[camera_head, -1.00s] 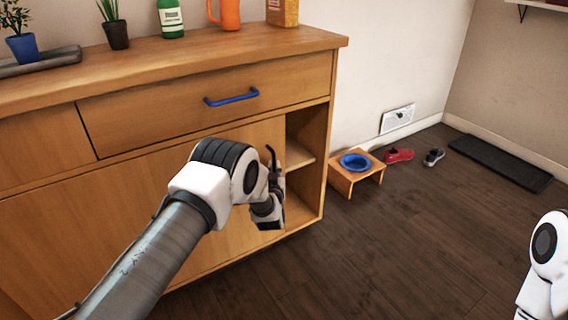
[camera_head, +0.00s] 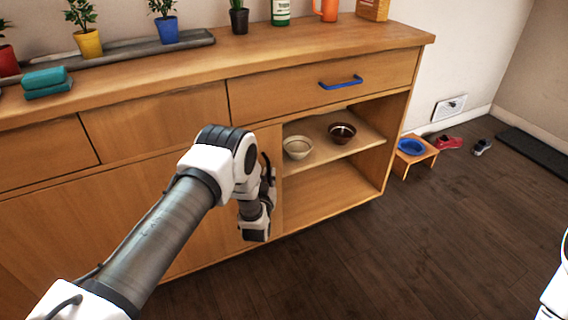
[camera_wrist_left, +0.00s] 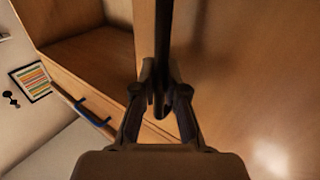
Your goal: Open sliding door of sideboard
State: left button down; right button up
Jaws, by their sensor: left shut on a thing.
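The wooden sideboard (camera_head: 195,118) fills the left and middle of the head view. Its sliding door (camera_head: 268,138) stands partly open, leaving the right-hand compartment (camera_head: 325,190) uncovered. My left gripper (camera_head: 268,188) is at the door's right edge. In the left wrist view, my left gripper's fingers (camera_wrist_left: 161,98) are shut on a dark upright bar (camera_wrist_left: 163,40) on the door (camera_wrist_left: 245,85), which looks like its handle. In the head view the wrist hides most of this grip. My right gripper is not in view.
Two bowls, one pale (camera_head: 297,148) and one dark (camera_head: 342,132), sit on the inner shelf. A blue drawer handle (camera_head: 341,82) sticks out above. Plants and bottles stand on top. A small stand with a blue bowl (camera_head: 411,146) is right of the sideboard; the floor in front is clear.

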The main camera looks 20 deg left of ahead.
pick_arm(q)
jog(key=s+a+p, duration=0.4)
jog(key=s+a, duration=0.3)
jog(key=s, duration=0.2)
jog(key=c, duration=1.2)
grip_release()
jog(key=v, duration=1.2)
